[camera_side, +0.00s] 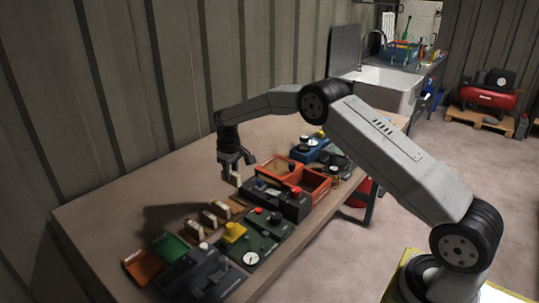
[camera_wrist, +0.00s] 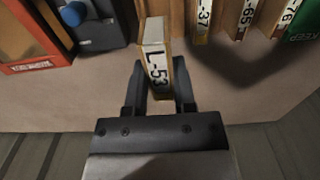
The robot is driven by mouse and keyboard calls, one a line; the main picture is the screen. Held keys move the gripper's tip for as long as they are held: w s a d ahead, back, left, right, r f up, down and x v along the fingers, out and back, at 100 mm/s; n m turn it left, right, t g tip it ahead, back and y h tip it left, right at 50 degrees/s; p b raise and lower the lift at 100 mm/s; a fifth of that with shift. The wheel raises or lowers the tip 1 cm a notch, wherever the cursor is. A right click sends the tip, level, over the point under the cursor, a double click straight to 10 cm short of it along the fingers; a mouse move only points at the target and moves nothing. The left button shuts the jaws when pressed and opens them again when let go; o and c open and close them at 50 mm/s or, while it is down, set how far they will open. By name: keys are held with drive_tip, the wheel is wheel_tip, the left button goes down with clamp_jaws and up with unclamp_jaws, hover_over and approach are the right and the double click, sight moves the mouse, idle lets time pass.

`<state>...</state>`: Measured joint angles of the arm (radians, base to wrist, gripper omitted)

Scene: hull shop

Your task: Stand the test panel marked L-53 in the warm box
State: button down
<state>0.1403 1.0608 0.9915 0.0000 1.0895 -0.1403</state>
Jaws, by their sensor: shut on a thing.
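The test panel marked L-53 (camera_wrist: 156,68) is a thin tan board with a white label. It is between the fingers of my gripper (camera_wrist: 160,82), which is shut on it. In the side view my gripper (camera_side: 235,170) is over the back part of the bench, and the panel (camera_side: 236,180) shows small and pale below its fingers. It looks raised off the bench. An orange-red open box (camera_side: 318,182), apparently the warm box, stands to the right of my gripper. An orange-framed box (camera_wrist: 58,52) with an unreadable label shows at the left of the wrist view.
Other labelled panels (camera_wrist: 245,18) stand in a row to the right of L-53. They also show in the side view (camera_side: 206,218). A black unit with a red knob (camera_side: 296,205) adjoins the box. Instruments and green and orange trays (camera_side: 170,247) fill the front bench.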

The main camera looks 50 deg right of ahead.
sight(232, 172)
wheel_tip(232, 172, up, 4)
drive_tip(key=shift+d+r, duration=0.15)
drive_tip(key=shift+r, duration=0.05)
drive_tip(key=s+d, duration=1.5)
drive_tip(key=d, duration=0.5)
drive_tip(key=shift+s+a+f, duration=0.1)
drive_tip(key=shift+a+f, duration=0.05)
drive_tip(key=shift+f, duration=2.6)
drive_tip(key=shift+f, duration=0.15)
drive_tip(key=shift+f, duration=3.05)
drive_tip(key=shift+f, duration=0.5)
